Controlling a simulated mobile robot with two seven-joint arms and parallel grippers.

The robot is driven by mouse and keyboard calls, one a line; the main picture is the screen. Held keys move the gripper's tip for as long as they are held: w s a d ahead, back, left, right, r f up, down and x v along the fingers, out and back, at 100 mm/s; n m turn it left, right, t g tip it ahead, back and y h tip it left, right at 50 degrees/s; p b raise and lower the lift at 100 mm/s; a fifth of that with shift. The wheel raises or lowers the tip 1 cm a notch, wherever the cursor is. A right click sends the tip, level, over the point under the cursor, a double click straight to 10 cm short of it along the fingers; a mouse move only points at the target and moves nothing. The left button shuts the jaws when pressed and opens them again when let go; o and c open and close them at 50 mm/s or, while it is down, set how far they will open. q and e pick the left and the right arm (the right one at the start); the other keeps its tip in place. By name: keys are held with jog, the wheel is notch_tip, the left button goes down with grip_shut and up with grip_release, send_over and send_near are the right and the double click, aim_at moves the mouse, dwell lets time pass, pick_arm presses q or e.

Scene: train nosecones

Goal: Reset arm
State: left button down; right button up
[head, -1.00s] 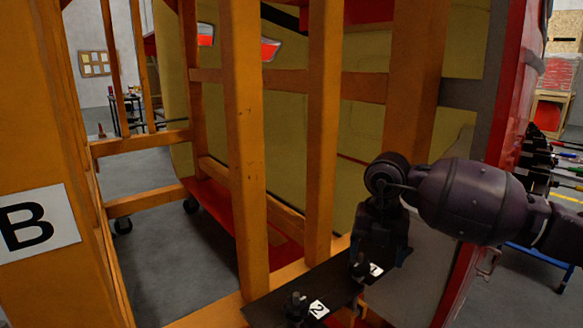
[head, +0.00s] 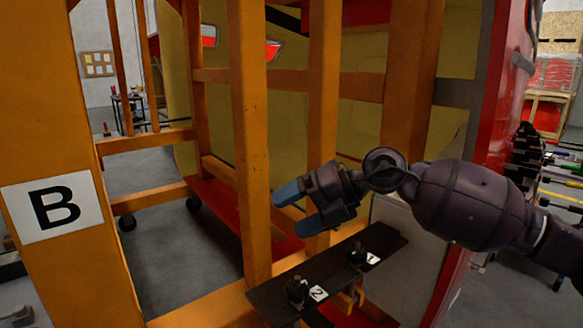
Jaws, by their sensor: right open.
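My right arm comes in from the right in the head view. Its gripper (head: 299,208) has blue fingertips spread apart, pointing left, with nothing between them. It hangs above a dark narrow shelf (head: 330,268) on the orange frame. Two small black parts stand on the shelf, one by a label reading 2 (head: 297,291) and one by another white label (head: 358,255). The gripper is apart from both. My left gripper is not in view.
Orange uprights (head: 249,150) of the frame stand close beside the gripper. A white sign with a B (head: 54,208) is on the left post. A red panel (head: 497,130) stands at right, near my arm. Grey floor (head: 190,260) shows through the frame.

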notch_tip(320, 180, up, 4)
jog(key=a+m+t+y, duration=0.2)
jog(key=m+y, duration=0.1)
jog(key=y, duration=0.4)
jog(key=w+d+f+m+t+h, duration=0.1)
jog(key=d+f+m+t+h, duration=0.5)
jog(key=d+f+m+t, duration=0.5)
jog(key=d+f+m+t+h, duration=0.55)
jog(key=f+m, duration=0.35)
jog(key=m, duration=0.5)
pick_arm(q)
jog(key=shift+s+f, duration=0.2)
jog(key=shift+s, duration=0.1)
pick_arm(e)
jog(key=s+d+f+m+g+h, duration=0.3)
jog(key=s+d+f+m+h, duration=0.1)
jog(key=s+f, duration=0.9)
jog(key=s+d+f+m+g+h, duration=0.4)
jog(key=s+d+f, duration=0.4)
jog(key=s+f, duration=0.5)
jog(key=shift+d+f+m, duration=0.2)
jog(key=shift+f+m, duration=0.25)
jog(key=shift+m, duration=0.45)
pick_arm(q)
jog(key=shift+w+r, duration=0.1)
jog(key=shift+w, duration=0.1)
